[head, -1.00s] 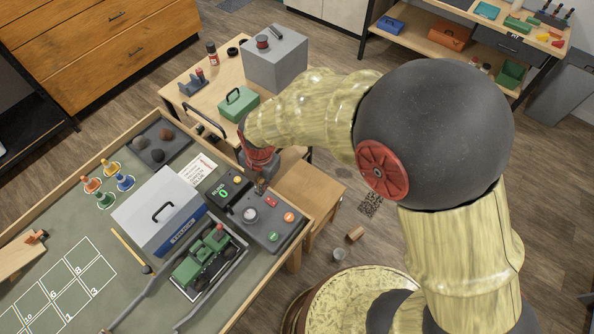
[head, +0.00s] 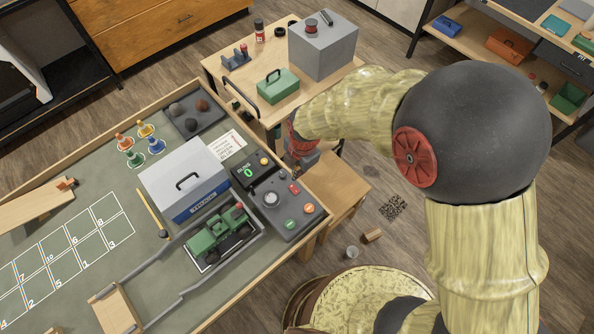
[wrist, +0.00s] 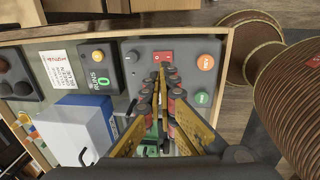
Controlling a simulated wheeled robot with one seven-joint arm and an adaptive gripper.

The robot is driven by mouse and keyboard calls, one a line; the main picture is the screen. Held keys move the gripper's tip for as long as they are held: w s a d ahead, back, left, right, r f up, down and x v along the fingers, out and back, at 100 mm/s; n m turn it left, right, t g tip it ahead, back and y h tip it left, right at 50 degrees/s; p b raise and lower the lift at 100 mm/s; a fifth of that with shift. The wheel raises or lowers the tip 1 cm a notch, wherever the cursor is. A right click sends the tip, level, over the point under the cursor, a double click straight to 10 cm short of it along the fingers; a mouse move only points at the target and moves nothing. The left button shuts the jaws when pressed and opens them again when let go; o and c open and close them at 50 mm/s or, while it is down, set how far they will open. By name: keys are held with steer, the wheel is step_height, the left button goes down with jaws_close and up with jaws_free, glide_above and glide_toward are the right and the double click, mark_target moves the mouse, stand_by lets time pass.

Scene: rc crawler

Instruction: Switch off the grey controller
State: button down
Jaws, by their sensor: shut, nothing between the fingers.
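The grey controller (head: 268,218) lies at the right edge of the green-topped table. It carries a knob (wrist: 132,56), a red rocker switch (wrist: 163,57), an orange button (wrist: 205,62) and a green button (wrist: 202,98). In the head view the red switch (head: 294,188) is near its far edge. My gripper (head: 297,174) points down over that far part. In the wrist view the closed fingertips (wrist: 160,72) appear right at the near edge of the red switch, with nothing between them. I cannot tell whether they touch it.
A black counter box (head: 250,173) showing 0 sits beside the controller. A green crawler (head: 220,235) stands in a railed tray close by, with a grey-white case (head: 185,180) behind. A wooden side table (head: 228,75) holds a green toolbox (head: 278,86) and a grey box (head: 322,45).

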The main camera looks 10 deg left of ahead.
mark_target(293, 187)
steer(key=f, duration=0.3)
steer(key=f+b, duration=0.1)
steer(key=f, duration=0.3)
steer(key=w+a+f, duration=0.1)
steer(key=f, duration=0.3)
